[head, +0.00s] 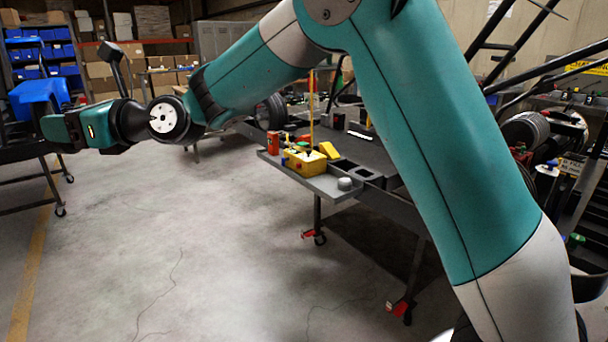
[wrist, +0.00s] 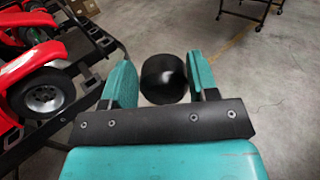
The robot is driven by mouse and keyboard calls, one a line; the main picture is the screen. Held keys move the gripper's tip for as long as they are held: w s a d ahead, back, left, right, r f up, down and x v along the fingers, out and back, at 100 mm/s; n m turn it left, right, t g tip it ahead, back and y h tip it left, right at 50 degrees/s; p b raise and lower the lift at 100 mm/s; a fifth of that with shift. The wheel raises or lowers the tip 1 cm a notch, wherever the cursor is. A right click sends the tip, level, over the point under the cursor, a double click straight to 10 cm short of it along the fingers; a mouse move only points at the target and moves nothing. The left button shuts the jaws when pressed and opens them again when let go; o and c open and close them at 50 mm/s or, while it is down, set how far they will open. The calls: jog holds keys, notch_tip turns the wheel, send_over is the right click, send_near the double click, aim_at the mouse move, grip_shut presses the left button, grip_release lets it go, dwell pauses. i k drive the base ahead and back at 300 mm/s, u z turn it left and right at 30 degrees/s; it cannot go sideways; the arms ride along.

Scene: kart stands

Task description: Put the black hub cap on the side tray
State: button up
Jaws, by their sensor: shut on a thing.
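My gripper (wrist: 163,75) is shut on the black hub cap (wrist: 163,80), a dark round piece between the two teal fingers in the wrist view. In the head view my gripper (head: 50,131) is stretched out at the far left, high over the floor; the cap cannot be made out there. The grey side tray (head: 322,184) juts from the kart stand in the middle of the head view, well to the right of my gripper. On it are a yellow box (head: 304,163), a red can (head: 273,143) and a small grey round piece (head: 345,183).
A dark stand with a blue piece (head: 38,90) is at the left, close to my gripper. In the wrist view a red kart (wrist: 50,65) on a stand is at the left. Shelves with blue bins (head: 45,50) stand behind. The concrete floor (head: 180,240) between is clear.

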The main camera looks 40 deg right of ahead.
aim_at(327, 180)
jog(key=i, duration=2)
jog(key=z, duration=1.75)
